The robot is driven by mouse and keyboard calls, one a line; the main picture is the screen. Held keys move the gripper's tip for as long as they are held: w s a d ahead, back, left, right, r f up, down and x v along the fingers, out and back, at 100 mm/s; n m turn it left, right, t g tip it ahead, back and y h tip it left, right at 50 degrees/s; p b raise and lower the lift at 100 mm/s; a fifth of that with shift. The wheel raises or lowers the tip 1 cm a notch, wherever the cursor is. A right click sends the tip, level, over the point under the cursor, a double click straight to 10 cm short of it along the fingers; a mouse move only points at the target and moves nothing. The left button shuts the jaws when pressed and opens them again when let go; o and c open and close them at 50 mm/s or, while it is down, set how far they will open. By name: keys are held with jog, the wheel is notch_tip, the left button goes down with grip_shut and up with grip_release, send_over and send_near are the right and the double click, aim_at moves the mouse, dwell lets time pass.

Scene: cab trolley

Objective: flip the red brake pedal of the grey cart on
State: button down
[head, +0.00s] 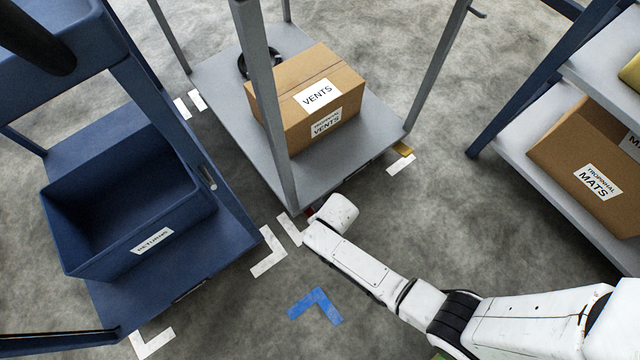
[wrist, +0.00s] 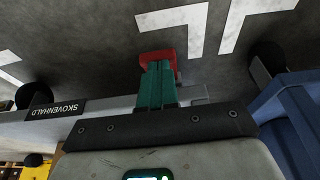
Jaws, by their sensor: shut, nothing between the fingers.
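The grey cart (head: 225,95) stands upper middle in the head view. Its red brake pedal (head: 309,211) shows only as a sliver at the near corner, mostly hidden by my arm's end. In the wrist view the red pedal (wrist: 144,58) lies just beyond my fingertips and partly behind them. My gripper (wrist: 158,66) is shut and empty, its teal fingers together and pointing at the pedal. They overlap it in the picture; I cannot tell if they touch. The cart's edge with a SKOVENHALD label (wrist: 58,110) is also in the wrist view. The pedal's tilt is unclear.
A box marked VENTS (head: 285,115) sits on the grey cart. A blue cart (head: 235,225) with a blue RETURNS bin (head: 75,235) stands close on the left. A shelf cart (head: 510,165) stands at the right. Floor with a blue corner mark (head: 325,305) is clear in front.

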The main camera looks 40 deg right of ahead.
jog(key=shift+t, duration=0.6)
jog(key=shift+s+f+b, duration=0.3)
jog(key=shift+f, duration=0.4)
jog(key=shift+s+f+b, duration=0.3)
jog(key=shift+f, duration=0.45)
jog(key=shift+s+f+b, duration=0.3)
jog(key=shift+f, duration=0.4)
jog(key=s+f+p+v, duration=0.1)
jog(key=s+p+v, duration=0.1)
jog(key=p+v, duration=0.7)
jog(key=shift+s+v, duration=0.25)
jog(key=shift+v, duration=2)
jog(key=shift+f, duration=0.1)
